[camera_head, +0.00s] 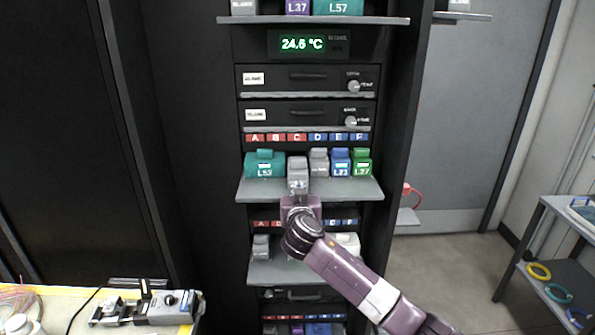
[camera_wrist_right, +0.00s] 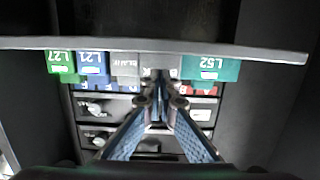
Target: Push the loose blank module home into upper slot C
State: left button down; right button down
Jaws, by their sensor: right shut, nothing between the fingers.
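The loose grey blank module (camera_head: 297,164) stands under label C on the upper shelf, between the teal L52 module and another grey blank. It juts further forward than its neighbours. My right gripper (camera_head: 298,192) is in front of it, with the purple wrist just off the shelf edge. In the right wrist view the fingers (camera_wrist_right: 160,88) converge, shut and empty, at the face of the grey module (camera_wrist_right: 150,73). The tips cover part of that face, and I cannot tell whether they touch it. My left gripper is not in view.
The L52 module (camera_head: 264,165) is left of it; the seated grey blank (camera_head: 319,161), blue L21 (camera_head: 341,162) and green L27 (camera_head: 362,162) are right. The upper shelf (camera_head: 350,190) projects below them. A lower shelf (camera_head: 290,274) holds more modules, partly behind my arm.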

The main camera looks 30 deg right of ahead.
aim_at(298, 179)
jog(key=shift+r+b+x, duration=0.2)
jog(key=shift+b+x, duration=0.5)
jog(key=shift+x, duration=0.75)
jog(key=shift+r+b+x, duration=0.25)
jog(key=shift+b+x, duration=0.5)
jog(key=shift+x, duration=0.75)
jog(key=shift+r+b+x, duration=0.2)
jog(key=shift+b+x, duration=0.5)
jog(key=shift+x, duration=0.75)
jog(key=shift+s+a, duration=0.15)
jog(key=shift+a, duration=0.05)
jog(key=v, duration=0.1)
jog(key=p+v, duration=0.1)
jog(key=v, duration=0.1)
jog(key=shift+s+a+f+p, duration=0.1)
jog(key=shift+s+f+p, duration=0.05)
jog(key=shift+s+p, duration=0.15)
jog(key=shift+f+p+v, duration=0.15)
jog(key=shift+p+v, duration=0.1)
jog(key=shift+v, duration=0.7)
jog(key=shift+f+p+v, duration=0.15)
jog(key=shift+p+v, duration=0.1)
jog(key=shift+v, duration=0.75)
jog(key=shift+f, duration=0.15)
